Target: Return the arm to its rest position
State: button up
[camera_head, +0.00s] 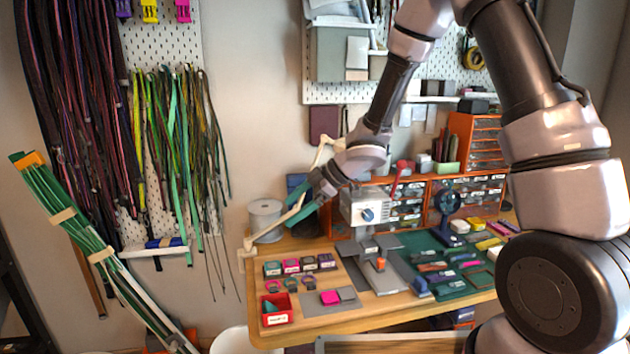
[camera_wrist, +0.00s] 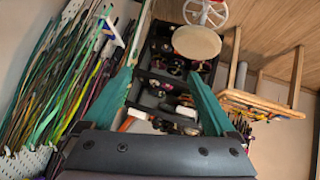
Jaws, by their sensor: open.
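My arm reaches over the workbench from the upper right in the head view. My gripper (camera_head: 289,204) is at its end, with two teal fingers pointing left, above the bench's left part. In the wrist view the fingers of my gripper (camera_wrist: 161,74) stand wide apart. Nothing is held between them. The workbench (camera_head: 370,322) is below, and a white box with a blue knob (camera_head: 366,208) shows beside my wrist. It cannot be told whether they touch.
A white spool (camera_head: 266,219) and a pale jointed lamp arm (camera_head: 250,240) are close to the gripper. A red bin (camera_head: 276,309) sits at the bench's front left. Hanging cords (camera_head: 180,140) and a green cord bundle (camera_head: 75,225) are at left. Orange drawers (camera_head: 478,143) stand behind.

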jog(key=w+d+r+m+t+h, duration=0.4)
jog(key=w+d+r+m+t, duration=0.35)
jog(key=d+r, duration=0.55)
jog(key=s+d+r+m+h, duration=0.4)
jog(key=d+r+m, duration=0.35)
jog(key=d, duration=0.55)
jog(key=s+d+r+m+g, duration=0.1)
jog(key=s+m, duration=0.3)
jog(key=s, duration=0.6)
jog(key=s+d+r+m+g, duration=0.1)
jog(key=s+m, duration=0.4)
jog(key=s, duration=0.6)
notch_tip(320, 180, up, 3)
jog(key=shift+d+f+m+y, duration=0.2)
jog(key=shift+d+m+y, duration=0.15)
jog(key=shift+d, duration=0.55)
jog(key=shift+w, duration=0.1)
